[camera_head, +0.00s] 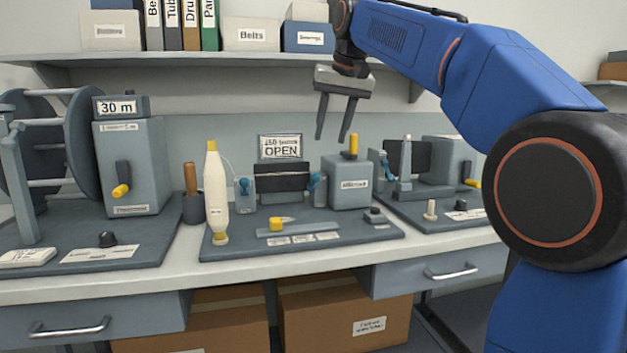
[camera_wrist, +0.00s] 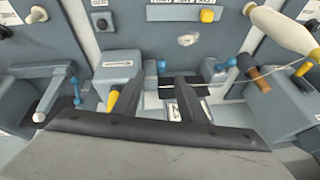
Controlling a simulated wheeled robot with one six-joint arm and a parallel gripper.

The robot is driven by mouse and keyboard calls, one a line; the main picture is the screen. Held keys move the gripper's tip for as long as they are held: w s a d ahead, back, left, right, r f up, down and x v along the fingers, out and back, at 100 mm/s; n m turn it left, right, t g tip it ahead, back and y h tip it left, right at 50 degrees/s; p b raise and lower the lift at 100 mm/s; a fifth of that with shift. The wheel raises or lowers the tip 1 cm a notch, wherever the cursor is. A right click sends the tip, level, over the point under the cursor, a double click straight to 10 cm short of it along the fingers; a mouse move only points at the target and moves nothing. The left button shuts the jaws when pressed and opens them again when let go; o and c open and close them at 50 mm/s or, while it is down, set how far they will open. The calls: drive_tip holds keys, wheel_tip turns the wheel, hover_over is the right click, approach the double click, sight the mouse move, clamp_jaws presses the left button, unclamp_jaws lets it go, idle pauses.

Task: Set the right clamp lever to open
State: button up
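In the head view, the middle station has a right clamp lever (camera_head: 314,181) with a blue handle, standing between the dark panel and a grey box. A matching left clamp lever (camera_head: 244,186) stands on the panel's other side. In the wrist view, where left and right look reversed, the right clamp lever (camera_wrist: 134,64) shows beside one fingertip and the left clamp lever (camera_wrist: 227,64) lies further right. I cannot tell the right lever's setting. My gripper (camera_head: 331,139) is open and empty above the station; its spread fingers (camera_wrist: 159,79) also show in the wrist view.
The grey box (camera_head: 350,182) with a yellow-topped post (camera_head: 351,146) stands close to the right lever. A white bobbin (camera_head: 216,190) stands at the front left. A sign reading OPEN (camera_head: 281,147) is behind the panel. A shelf (camera_head: 240,60) runs above.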

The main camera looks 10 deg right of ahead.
sight(315, 180)
drive_tip(key=x, duration=0.5)
drive_tip(key=w+x, duration=0.1)
drive_tip(key=x, duration=0.5)
drive_tip(key=w+x, duration=0.1)
drive_tip(key=x, duration=0.5)
drive_tip(key=shift+a+r, duration=0.25)
drive_tip(key=shift+r, duration=0.1)
clamp_jaws()
